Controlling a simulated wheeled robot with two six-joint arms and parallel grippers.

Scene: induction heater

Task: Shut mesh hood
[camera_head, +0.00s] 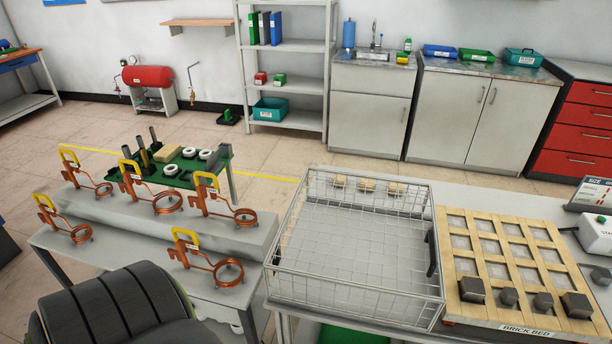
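The mesh hood (356,240) is a box-shaped wire cage with a pale metal frame on the light grey table at the centre right. A black handle (432,253) is on its right side. Through the mesh I see a mostly bare grey surface and a few small tan round pieces (367,186) near the back. I cannot tell from this view whether the hood's lower edge rests fully on the table. Neither of my grippers is in view.
Copper coils with yellow handles (224,270) stand on a grey stepped bench to the left. A black ribbed object (125,305) fills the lower left.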

